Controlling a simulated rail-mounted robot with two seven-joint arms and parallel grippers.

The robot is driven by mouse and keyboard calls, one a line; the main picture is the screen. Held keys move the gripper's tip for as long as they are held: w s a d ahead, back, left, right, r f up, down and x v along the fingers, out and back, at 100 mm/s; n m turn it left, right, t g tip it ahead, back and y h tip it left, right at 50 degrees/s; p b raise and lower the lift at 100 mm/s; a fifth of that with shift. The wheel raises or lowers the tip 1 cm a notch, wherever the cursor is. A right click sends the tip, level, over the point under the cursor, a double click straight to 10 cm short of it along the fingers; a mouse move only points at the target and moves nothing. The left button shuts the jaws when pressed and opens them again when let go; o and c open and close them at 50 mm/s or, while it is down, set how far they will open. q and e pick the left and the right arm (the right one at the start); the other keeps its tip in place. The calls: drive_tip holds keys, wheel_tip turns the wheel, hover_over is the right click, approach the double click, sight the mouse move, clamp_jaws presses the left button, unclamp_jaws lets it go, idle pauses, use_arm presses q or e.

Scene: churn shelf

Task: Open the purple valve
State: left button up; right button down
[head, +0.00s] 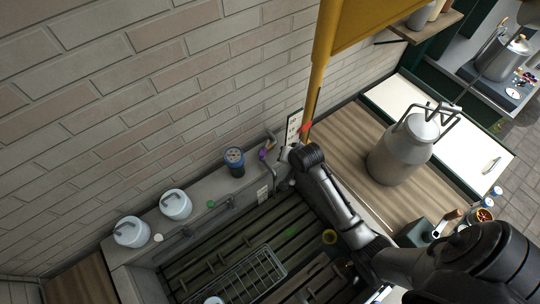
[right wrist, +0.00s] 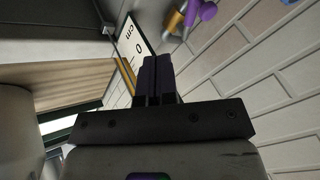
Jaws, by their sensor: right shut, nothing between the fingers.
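The purple valve (head: 264,153) is a small purple handle at the back wall, behind the slatted basin, left of my right arm's end. It also shows in the right wrist view (right wrist: 206,12) at the top edge, beside a gold fitting (right wrist: 173,21) with another purple part; it is partly cut off. My right gripper (right wrist: 157,62) has its dark fingers together and empty, below and left of the valve in that view, apart from it. In the head view the right arm's end is beside the valve, and its fingertips are hard to make out. My left gripper is not in view.
A white scale marked "cm" (right wrist: 125,55) is on the wall near the fingers. A yellow post (head: 316,80) rises behind my arm. A large metal churn (head: 397,155) stands on the wooden counter at right. A blue-lidded jar (head: 235,162) and white canisters (head: 176,205) line the ledge.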

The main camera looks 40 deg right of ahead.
sight(265, 150)
drive_tip(key=x, duration=0.3)
drive_tip(key=w+a+x, duration=0.1)
drive_tip(key=x, duration=0.5)
drive_tip(key=shift+w+a+r, duration=0.25)
drive_tip(key=shift+w, duration=0.05)
drive_tip(key=shift+w+a+f, duration=0.15)
drive_tip(key=shift+w+a, duration=0.15)
drive_tip(key=shift+w, duration=0.15)
drive_tip(key=shift+w+a, duration=0.1)
